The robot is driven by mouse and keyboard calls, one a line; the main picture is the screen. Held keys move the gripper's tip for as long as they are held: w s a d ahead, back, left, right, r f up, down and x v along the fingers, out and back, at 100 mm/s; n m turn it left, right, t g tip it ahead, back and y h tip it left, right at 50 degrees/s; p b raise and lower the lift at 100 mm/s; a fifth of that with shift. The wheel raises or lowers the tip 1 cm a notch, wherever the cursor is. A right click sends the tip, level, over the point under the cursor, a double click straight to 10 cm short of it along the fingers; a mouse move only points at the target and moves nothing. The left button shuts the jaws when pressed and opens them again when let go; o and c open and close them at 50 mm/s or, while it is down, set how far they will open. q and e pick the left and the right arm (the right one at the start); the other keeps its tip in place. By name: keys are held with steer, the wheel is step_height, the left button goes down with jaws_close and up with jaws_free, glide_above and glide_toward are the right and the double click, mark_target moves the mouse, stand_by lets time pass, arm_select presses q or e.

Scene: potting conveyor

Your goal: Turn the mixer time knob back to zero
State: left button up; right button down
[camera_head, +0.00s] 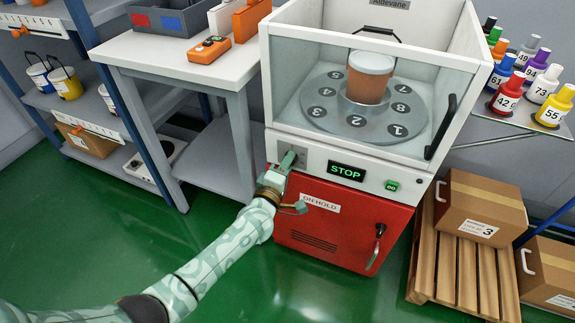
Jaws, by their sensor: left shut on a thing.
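The mixer (450,178) is a white and red machine with a see-through upper housing. Its control panel carries a display reading STOP (346,172) and a green button (392,185). My left gripper (288,163) is at the left part of that panel, in front of a small grey plate (279,151). It is shut on the time knob, which the fingers hide, so its setting cannot be read. My right gripper is not in view.
A white table (170,58) is at left. Green floor lies open in front.

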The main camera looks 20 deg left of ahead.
arm_select(q)
steer(key=shift+f+n, duration=0.1)
steer(key=shift+n, duration=0.6)
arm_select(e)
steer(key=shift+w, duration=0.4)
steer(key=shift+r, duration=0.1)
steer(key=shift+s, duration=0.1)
arm_select(q)
steer(key=o, duration=1)
steer(key=shift+s, duration=0.1)
steer(key=s+p, duration=0.2)
steer(key=s, duration=0.3)
steer(key=s+p, duration=0.2)
steer(key=s, duration=0.3)
steer(key=s+p, duration=0.1)
steer(key=s, duration=0.5)
steer(key=shift+s+a+p, duration=0.1)
steer(key=shift+a+p, duration=0.25)
steer(key=shift+p, duration=0.05)
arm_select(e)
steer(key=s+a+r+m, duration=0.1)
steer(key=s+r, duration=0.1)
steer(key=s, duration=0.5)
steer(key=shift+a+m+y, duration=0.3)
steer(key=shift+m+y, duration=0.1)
